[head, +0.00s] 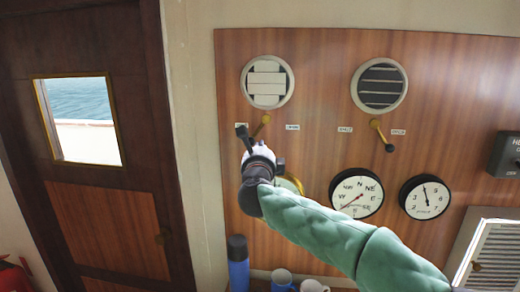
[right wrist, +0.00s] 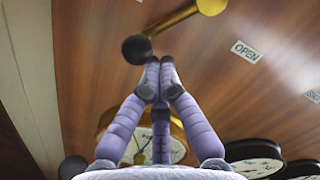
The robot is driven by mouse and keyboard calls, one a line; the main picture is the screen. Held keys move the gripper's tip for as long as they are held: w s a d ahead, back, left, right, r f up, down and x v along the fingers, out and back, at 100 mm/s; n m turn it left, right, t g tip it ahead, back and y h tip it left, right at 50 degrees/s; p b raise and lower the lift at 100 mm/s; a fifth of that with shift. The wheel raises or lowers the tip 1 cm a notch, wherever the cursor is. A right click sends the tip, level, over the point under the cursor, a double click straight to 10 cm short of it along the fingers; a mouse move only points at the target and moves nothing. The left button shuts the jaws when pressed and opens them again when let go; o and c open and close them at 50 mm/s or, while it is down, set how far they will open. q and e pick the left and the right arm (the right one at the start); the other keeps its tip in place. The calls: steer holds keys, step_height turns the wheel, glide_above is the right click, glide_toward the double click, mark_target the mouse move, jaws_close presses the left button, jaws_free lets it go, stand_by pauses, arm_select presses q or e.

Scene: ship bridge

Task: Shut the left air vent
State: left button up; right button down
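The left air vent (head: 267,82) is a round white ring in the wood panel; its pale slats lie nearly flat, with little dark between them. Its brass lever (head: 264,122) slants down and left from its pivot, away from the OPEN label (right wrist: 245,51). In the right wrist view the lever's black knob (right wrist: 137,49) is right at the tips of my right gripper (right wrist: 155,75). The gripper's fingers are together, with nothing visible between them; whether they touch the knob I cannot tell. My right gripper (head: 257,148) hides the lever's lower end in the head view. My left gripper is out of view.
A right vent (head: 379,85) shows dark gaps, with its own lever (head: 381,135) slanting right. Round gauges (head: 356,195) sit below. A blue bottle (head: 238,265) and mugs (head: 282,279) stand beneath my right arm. A wooden door (head: 110,180) is at left.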

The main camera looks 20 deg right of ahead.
steer(key=d+f+b, duration=0.2)
steer(key=d, duration=0.1)
steer(key=shift+w+d+f, duration=0.1)
steer(key=shift+w+d, duration=0.1)
steer(key=shift+d, duration=0.05)
steer(key=v, duration=1)
steer(key=shift+r, duration=0.2)
steer(key=shift+d, duration=0.1)
